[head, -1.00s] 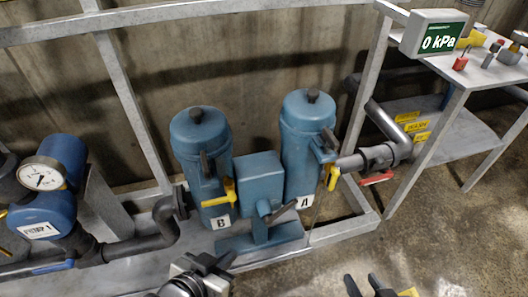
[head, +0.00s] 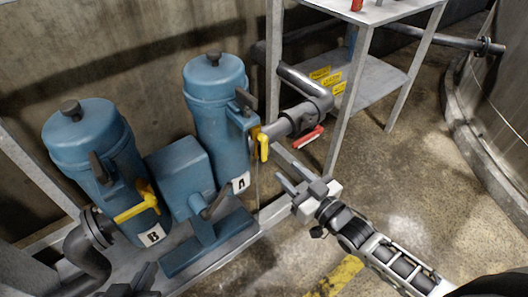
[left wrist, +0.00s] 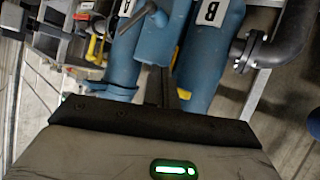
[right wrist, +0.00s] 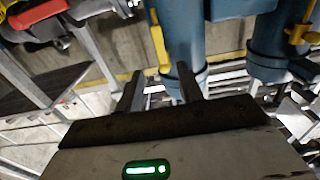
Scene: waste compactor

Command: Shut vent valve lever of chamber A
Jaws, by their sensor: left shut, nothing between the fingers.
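Chamber A (head: 215,110) is a blue upright cylinder with an "A" label (head: 240,183). A yellow lever (head: 262,146) hangs downward at its right side; it also shows in the right wrist view (right wrist: 158,38) and the left wrist view (left wrist: 97,48). I cannot tell from markings whether this is the vent lever. My right gripper (head: 285,180) is open and empty, below and right of the yellow lever, apart from it. Its spread fingers (right wrist: 159,88) show in the right wrist view. My left gripper (head: 147,275) is shut and empty, low in front of the chambers.
Chamber B (head: 92,145) stands left, its yellow lever (head: 135,204) reaching sideways. A blue block (head: 180,170) with a dark handle sits between the chambers. A red lever (head: 308,138) sits under the grey pipe (head: 306,88). Floor at right is open.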

